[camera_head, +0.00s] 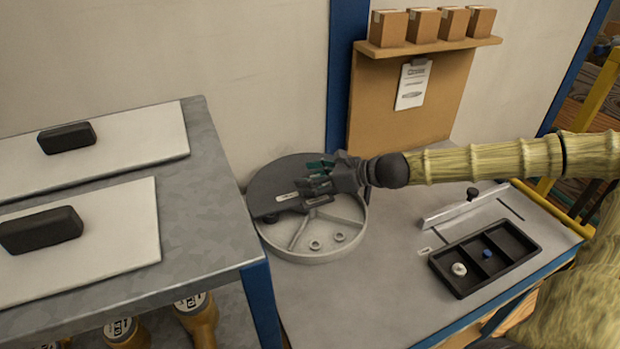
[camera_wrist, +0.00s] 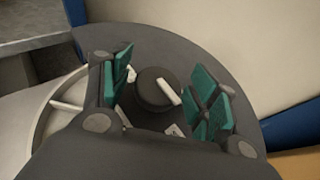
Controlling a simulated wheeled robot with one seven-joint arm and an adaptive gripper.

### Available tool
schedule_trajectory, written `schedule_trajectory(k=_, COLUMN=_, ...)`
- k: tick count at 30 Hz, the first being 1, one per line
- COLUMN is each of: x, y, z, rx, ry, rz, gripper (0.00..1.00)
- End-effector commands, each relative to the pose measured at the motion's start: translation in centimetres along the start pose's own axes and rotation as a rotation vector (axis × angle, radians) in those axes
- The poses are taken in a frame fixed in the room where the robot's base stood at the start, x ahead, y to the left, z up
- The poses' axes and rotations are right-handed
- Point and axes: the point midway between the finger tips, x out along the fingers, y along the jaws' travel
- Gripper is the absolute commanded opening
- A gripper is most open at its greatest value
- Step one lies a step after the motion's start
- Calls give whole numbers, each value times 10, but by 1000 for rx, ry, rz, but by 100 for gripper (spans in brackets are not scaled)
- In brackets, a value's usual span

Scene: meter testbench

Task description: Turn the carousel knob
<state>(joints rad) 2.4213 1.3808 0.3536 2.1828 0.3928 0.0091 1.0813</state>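The carousel (camera_head: 330,245) is a round, pale tray with divided compartments, its back half under a dark grey cover (camera_head: 268,190). Two small rings lie in its open front compartment. In the wrist view the carousel knob (camera_wrist: 154,88) is a dark round knob with a white pointer line, standing on the dark cover (camera_wrist: 165,42). My gripper (camera_head: 314,178) is over the carousel's middle. Its teal finger pads (camera_wrist: 163,88) stand on either side of the knob, with gaps showing on both sides. In the head view my gripper hides the knob.
A raised grey bench (camera_head: 205,200) with white boards and black blocks stands close left. To the right are a black divided tray (camera_head: 487,258) with small parts and a pale rail (camera_head: 462,207). A brown back panel (camera_head: 385,125) with a shelf of boxes rises behind.

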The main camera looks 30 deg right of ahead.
Motion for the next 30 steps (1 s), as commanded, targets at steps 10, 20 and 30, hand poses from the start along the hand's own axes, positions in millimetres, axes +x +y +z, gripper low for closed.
schedule_trajectory(k=10, x=0, y=0, z=0, rx=-1, ry=0, rz=0, gripper=17)
schedule_trajectory(k=20, x=-1, y=-1, z=3, rx=-27, ry=1, rz=58, gripper=17)
schedule_trajectory(k=30, x=0, y=-2, z=3, rx=-111, ry=4, rz=258, gripper=17)
